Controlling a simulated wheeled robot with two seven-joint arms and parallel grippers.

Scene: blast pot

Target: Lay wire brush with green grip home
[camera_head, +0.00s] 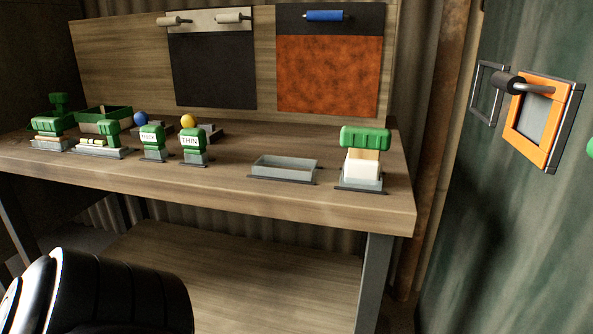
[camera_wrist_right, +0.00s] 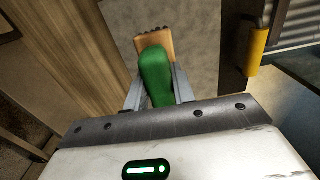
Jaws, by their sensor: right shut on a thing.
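In the right wrist view my right gripper (camera_wrist_right: 157,92) is shut on the green grip (camera_wrist_right: 155,72) of a brush. Its wooden block (camera_wrist_right: 156,43) points away from me, with dark tufts at the far edge. In the head view an empty grey tray (camera_head: 284,172) sits near the front of the bench. Right of it, a green-gripped brush (camera_head: 364,140) with a pale block stands in another holder. Several other green-gripped tools, such as one labelled THIN (camera_head: 190,141), stand at the left. My left gripper is not in view.
The wooden bench (camera_head: 230,192) has a backboard with a black panel (camera_head: 212,75) and a rusty orange panel (camera_head: 328,75). An orange frame (camera_head: 531,125) with a grey handle is on the green wall at right. In the wrist view a yellow cylinder (camera_wrist_right: 257,52) is at right.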

